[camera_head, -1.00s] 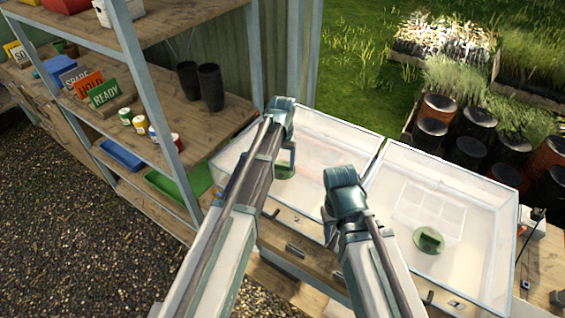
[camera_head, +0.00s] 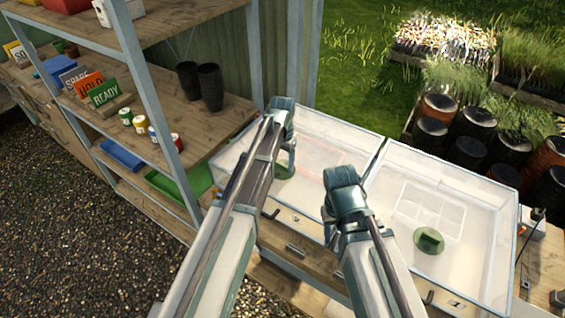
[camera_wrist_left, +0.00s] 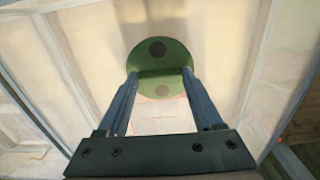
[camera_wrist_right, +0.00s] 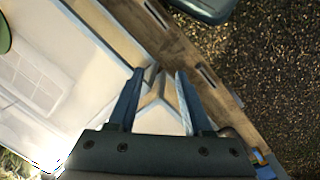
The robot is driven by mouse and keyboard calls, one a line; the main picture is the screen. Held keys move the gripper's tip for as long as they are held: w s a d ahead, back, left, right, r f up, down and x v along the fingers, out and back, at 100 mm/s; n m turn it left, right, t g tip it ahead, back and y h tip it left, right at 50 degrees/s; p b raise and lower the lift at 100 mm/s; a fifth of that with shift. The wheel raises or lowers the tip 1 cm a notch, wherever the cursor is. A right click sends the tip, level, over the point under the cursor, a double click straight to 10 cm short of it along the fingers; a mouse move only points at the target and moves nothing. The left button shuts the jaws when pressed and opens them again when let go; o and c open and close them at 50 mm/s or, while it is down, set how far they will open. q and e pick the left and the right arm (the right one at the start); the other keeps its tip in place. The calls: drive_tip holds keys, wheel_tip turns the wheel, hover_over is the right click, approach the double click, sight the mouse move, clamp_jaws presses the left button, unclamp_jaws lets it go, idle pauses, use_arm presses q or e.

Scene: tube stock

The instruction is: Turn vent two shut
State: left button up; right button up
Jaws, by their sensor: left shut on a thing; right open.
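Two clear-lidded boxes stand side by side, the left box (camera_head: 325,133) and the right box (camera_head: 480,210). A round green vent (camera_head: 280,173) is on the left box's lid, largely behind my left gripper (camera_head: 287,166). The left wrist view shows this green vent (camera_wrist_left: 143,57) with its raised bar between my left fingertips (camera_wrist_left: 160,73), which are shut on it. A small mark on that box's front looks like a 2. The right box has its own green vent (camera_head: 429,240), untouched. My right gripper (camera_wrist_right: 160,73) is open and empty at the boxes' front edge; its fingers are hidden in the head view.
A wooden shelf unit (camera_head: 190,110) with signs, cans and dark pots stands at the left. A green tray (camera_head: 182,182) is low on it. Black and orange pots (camera_head: 470,152) stand behind the right box. Gravel lies in front.

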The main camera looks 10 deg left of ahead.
sight(282, 164)
use_arm(q)
drive_tip(key=o, duration=1.4)
drive_tip(key=shift+c, duration=0.2)
wheel_tip(282, 164, up, 14)
drive_tip(key=p, duration=1.4)
drive_tip(key=shift+f, duration=0.15)
